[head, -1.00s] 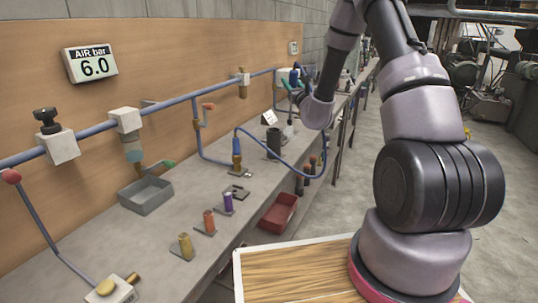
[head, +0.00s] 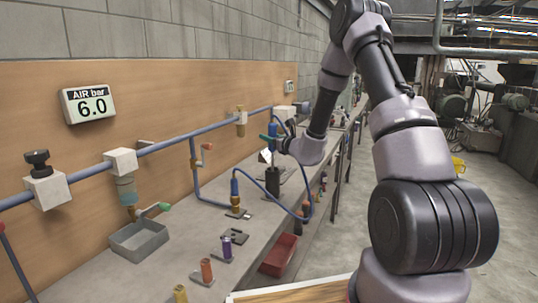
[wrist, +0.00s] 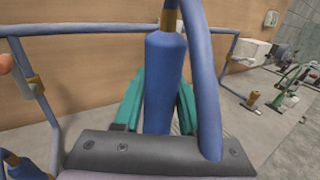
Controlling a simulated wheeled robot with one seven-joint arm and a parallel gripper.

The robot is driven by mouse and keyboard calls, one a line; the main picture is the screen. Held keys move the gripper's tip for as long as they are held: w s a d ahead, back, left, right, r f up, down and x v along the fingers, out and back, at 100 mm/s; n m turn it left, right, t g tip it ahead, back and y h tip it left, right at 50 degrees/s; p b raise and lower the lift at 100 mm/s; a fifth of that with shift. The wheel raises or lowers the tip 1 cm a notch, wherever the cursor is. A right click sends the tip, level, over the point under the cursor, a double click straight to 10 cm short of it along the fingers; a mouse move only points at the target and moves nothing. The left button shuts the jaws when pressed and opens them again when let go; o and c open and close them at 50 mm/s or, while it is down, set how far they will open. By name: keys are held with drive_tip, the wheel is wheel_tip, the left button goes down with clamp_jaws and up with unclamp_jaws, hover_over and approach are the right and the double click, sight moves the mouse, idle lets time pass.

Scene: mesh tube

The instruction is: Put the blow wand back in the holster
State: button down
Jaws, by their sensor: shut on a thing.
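The blow wand (head: 272,131) is blue and upright, with a thin tip pointing down. My gripper (head: 269,138), with teal fingers, is shut on its body. The wand's tip is in line with the mouth of the black cylindrical holster (head: 272,182) on the bench. I cannot tell whether the tip is just above the mouth or slightly inside. In the wrist view the blue wand body (wrist: 165,80) stands between the teal fingers of my gripper (wrist: 158,92), with the blue hose (wrist: 205,85) passing in front. The holster is hidden there.
The hose (head: 290,205) loops from a blue and brass fitting (head: 235,195) on the bench (head: 185,245) up towards the wand. A grey tray (head: 139,240), several small coloured cylinders and a red bin (head: 279,254) are nearer. A blue pipe (head: 75,176) runs along the wall.

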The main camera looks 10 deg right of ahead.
sight(272, 153)
drive_tip(key=shift+f, duration=3.05)
drive_tip(key=shift+c, duration=2.4)
unclamp_jaws()
